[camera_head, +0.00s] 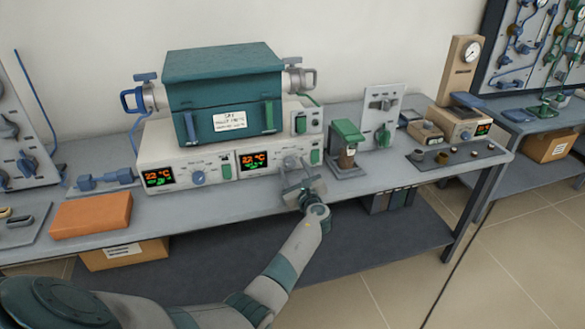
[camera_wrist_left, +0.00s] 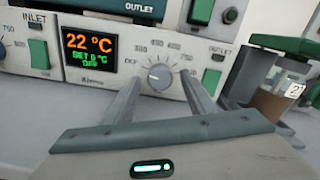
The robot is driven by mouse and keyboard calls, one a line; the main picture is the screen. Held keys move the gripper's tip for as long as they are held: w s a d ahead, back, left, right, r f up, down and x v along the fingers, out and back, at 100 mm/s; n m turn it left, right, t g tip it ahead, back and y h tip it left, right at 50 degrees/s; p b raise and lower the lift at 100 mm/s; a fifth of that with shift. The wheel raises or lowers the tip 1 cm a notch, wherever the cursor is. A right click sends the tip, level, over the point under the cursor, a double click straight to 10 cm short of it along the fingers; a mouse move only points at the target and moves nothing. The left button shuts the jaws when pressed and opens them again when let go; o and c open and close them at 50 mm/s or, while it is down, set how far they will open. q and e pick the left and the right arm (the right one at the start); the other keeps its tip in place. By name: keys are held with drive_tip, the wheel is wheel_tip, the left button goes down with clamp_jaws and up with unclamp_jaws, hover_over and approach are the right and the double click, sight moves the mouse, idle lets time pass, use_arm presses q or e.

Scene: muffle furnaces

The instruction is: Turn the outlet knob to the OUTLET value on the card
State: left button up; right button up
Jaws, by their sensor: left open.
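The outlet knob (camera_wrist_left: 159,76) is a grey dial on the white outlet control panel, with a printed scale around it. Its pale mark seems to point left, toward OFF. The outlet display (camera_wrist_left: 90,53) beside it reads 22 °C, SET 0 °C, OFF. My left gripper (camera_head: 303,184) is open in front of this panel. In the left wrist view its fingers (camera_wrist_left: 160,82) stand on either side of the knob; whether they touch it I cannot tell. A white label (camera_head: 230,120) on the teal furnace is too small to read fully. My right gripper is not in view.
The inlet panel with its blue knob (camera_head: 198,178) is to the left. A green-topped device (camera_head: 347,140) holding a jar stands close on the right. An orange block (camera_head: 91,214) lies at the left of the bench (camera_head: 240,203). The front bench strip is mostly clear.

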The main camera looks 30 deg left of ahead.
use_arm(q)
drive_tip(key=shift+w+a, duration=0.35)
drive_tip(key=shift+a, duration=0.1)
drive_tip(key=shift+c, duration=0.9)
drive_tip(key=c, duration=0.9)
drive_tip(key=shift+o, duration=0.2)
drive_tip(key=shift+r+m+p, duration=0.1)
drive_tip(key=shift+m+p, duration=0.2)
drive_tip(key=shift+p, duration=0.15)
drive_tip(key=m+p, duration=0.3)
drive_tip(key=shift+m, duration=0.3)
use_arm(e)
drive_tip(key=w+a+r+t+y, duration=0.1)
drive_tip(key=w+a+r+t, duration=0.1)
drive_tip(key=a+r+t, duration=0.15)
use_arm(q)
drive_tip(key=shift+d+f+m+p, duration=0.1)
drive_tip(key=shift+f+m+p, duration=0.1)
drive_tip(key=shift+m+p, duration=0.65)
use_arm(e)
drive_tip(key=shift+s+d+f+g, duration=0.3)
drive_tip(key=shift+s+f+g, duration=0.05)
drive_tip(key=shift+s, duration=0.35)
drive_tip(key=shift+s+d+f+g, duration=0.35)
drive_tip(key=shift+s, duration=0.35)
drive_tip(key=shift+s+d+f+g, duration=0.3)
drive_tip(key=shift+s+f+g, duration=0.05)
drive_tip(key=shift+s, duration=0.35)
use_arm(q)
drive_tip(key=o, duration=1)
